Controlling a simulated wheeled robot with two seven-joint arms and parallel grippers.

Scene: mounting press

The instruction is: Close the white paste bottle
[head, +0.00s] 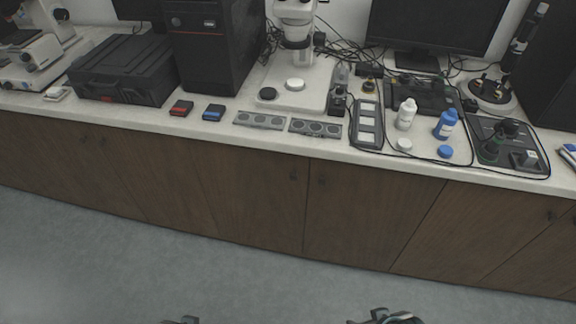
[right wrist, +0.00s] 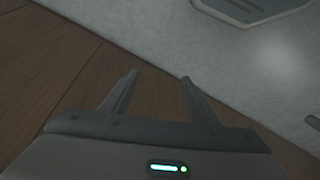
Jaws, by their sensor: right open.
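The white paste bottle (head: 406,114) stands upright on the counter at the right in the head view. Its top looks narrow and no cap sits on it. A white cap (head: 404,144) lies on the counter just in front of it, apart from it. My right gripper (right wrist: 157,76) is open and empty in the right wrist view, with brown wood and a pale grey surface beyond its fingers. It is away from the bottle and cap.
A blue bottle (head: 446,125) and a blue cap (head: 445,151) are right of the white ones. A grey slotted tray (head: 367,125) is to the left, and a dark board (head: 507,146) with fixtures is to the right. A cable runs along the counter's front edge.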

